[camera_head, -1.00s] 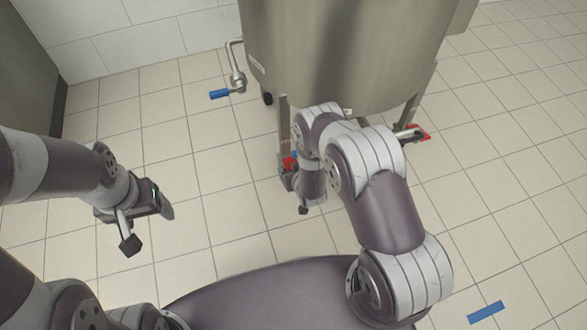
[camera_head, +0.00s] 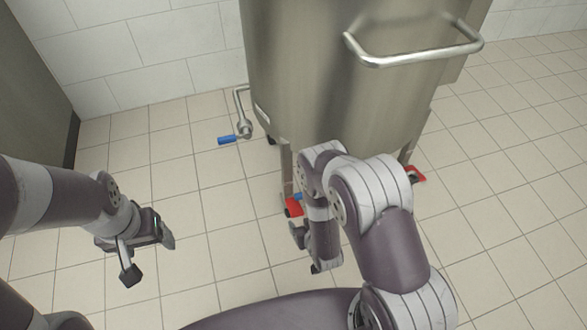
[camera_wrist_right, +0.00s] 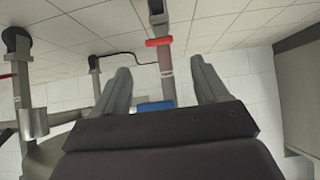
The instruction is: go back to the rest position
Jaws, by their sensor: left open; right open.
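My left gripper (camera_head: 150,257) is at the left of the head view, open and empty above the tiled floor. My right gripper (camera_head: 306,252) hangs below its folded arm near the middle, in front of the steel tank (camera_head: 330,110). Its arm hides part of the tank's lower edge and legs. In the right wrist view its two fingers (camera_wrist_right: 160,70) are spread apart with nothing held. Beyond them show a pipe with a red piece (camera_wrist_right: 158,42) and a blue piece (camera_wrist_right: 155,106), apart from the fingers as far as I can tell.
The tank has a bar handle (camera_head: 415,58), a side outlet with a blue lever (camera_head: 227,140), and legs with red-pedalled casters (camera_head: 415,175). A tiled wall (camera_head: 120,60) and a dark panel (camera_head: 30,80) stand at the left. Floor on both sides of the tank is clear.

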